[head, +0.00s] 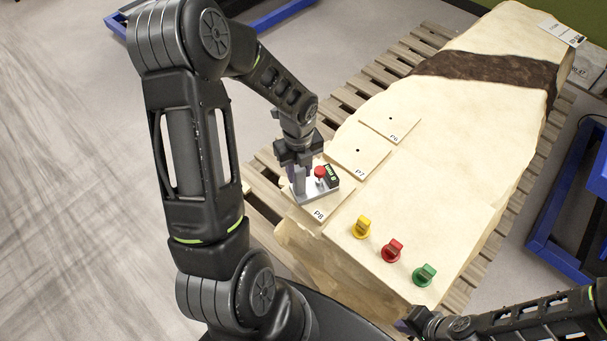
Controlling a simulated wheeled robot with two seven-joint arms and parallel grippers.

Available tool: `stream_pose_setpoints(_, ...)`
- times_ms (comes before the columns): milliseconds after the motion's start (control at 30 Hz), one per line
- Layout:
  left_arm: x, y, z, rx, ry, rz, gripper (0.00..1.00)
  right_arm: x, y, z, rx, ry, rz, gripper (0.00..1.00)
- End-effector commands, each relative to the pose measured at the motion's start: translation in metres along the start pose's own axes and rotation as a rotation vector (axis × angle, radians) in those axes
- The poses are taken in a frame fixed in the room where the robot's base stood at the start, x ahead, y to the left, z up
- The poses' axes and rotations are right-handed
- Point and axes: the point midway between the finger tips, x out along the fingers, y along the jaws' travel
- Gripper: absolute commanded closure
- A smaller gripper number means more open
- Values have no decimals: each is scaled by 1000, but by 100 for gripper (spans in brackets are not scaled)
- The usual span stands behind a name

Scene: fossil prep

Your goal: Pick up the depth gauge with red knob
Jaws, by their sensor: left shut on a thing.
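The depth gauge with red knob (320,171) has a grey base and a small dark display with green marks. It sits on or just above the square plate P8 (320,213) at the left edge of the pale block. I cannot tell whether its base touches the plate. My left gripper (302,184) points down and is shut on the gauge's left side, hiding part of it. My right gripper (411,324) is at the bottom edge of the head view, right of centre, apart from the gauge; its fingers are not clear.
Plates P7 (357,151) and P6 (391,120) lie further back on the pale block (440,170). Yellow (362,227), red (391,250) and green (424,275) knobs stand near its front. A wooden pallet (262,190) is underneath. A blue frame (565,190) stands at right.

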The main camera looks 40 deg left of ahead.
Motion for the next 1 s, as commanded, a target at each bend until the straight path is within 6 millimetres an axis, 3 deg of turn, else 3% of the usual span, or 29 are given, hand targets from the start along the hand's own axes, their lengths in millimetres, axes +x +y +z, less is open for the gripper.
stream_pose_setpoints(600,-90,-2,1,0,-5,-6,100,4,1,-1,-1,1,-2,100)
stream_pose_setpoints(1000,-98,-1,1,1,-3,-4,100,4,1,-1,-1,2,-2,100)
